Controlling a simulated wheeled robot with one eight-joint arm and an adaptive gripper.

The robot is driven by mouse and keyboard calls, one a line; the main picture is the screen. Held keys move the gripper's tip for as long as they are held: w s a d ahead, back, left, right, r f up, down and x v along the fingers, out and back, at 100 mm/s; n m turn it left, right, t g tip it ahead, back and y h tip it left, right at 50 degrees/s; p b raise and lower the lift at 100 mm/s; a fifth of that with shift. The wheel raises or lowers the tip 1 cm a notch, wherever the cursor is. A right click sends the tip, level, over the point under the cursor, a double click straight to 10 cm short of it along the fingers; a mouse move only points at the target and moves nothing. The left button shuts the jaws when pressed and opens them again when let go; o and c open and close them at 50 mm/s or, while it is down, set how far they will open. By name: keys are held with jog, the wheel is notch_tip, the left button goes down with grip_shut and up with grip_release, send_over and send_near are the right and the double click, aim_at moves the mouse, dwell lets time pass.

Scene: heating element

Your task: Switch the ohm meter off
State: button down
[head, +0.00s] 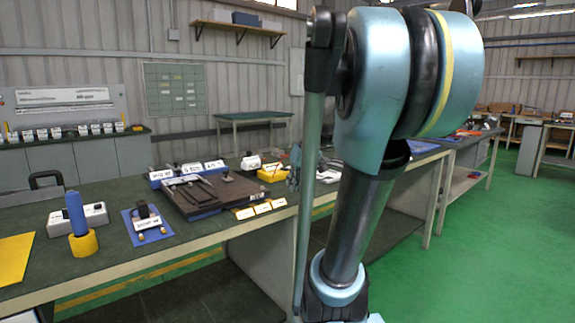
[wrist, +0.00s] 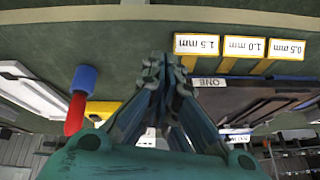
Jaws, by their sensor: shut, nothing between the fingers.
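I cannot read any label that marks the ohm meter. A yellow box with a pale top (head: 272,173) sits on the bench just left of my gripper (head: 293,172) in the head view and may be it. In the wrist view a yellow patch (wrist: 99,111) shows left of my gripper (wrist: 166,66), partly hidden by it. No switch can be made out. My gripper is shut and empty, its fingers together above the bench, apart from the yellow box as far as I can see.
A black board (head: 215,194) with tools lies left of my gripper, with yellow cards marked 1.5 mm (wrist: 197,45), 1.0 mm (wrist: 245,47) and 0.5 mm (wrist: 287,49) at its edge. A red-and-blue rod (wrist: 75,112) lies near the yellow patch. A white box (head: 250,162) stands behind.

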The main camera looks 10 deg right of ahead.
jog(key=w+d+r+t, duration=0.1)
jog(key=w+d+r, duration=0.1)
jog(key=w, duration=0.5)
jog(key=w+d+r+n+t+y, duration=0.1)
jog(key=w+d+r, duration=0.1)
jog(key=w+r, duration=0.3)
jog(key=w+d+r+n+t, duration=0.1)
jog(key=w+r, duration=0.3)
jog(key=w, duration=0.6)
jog(key=shift+w+d, duration=0.15)
jog(key=shift+d, duration=0.55)
jog(key=shift+w+f, duration=0.1)
jog(key=shift+f, duration=0.05)
send_over(285, 169)
jog(key=d, duration=0.1)
jog(key=f, duration=0.9)
jog(key=shift+s+d+f, duration=0.1)
jog(key=shift+s+f, duration=0.2)
jog(key=shift+s, duration=0.1)
jog(key=shift+f, duration=0.7)
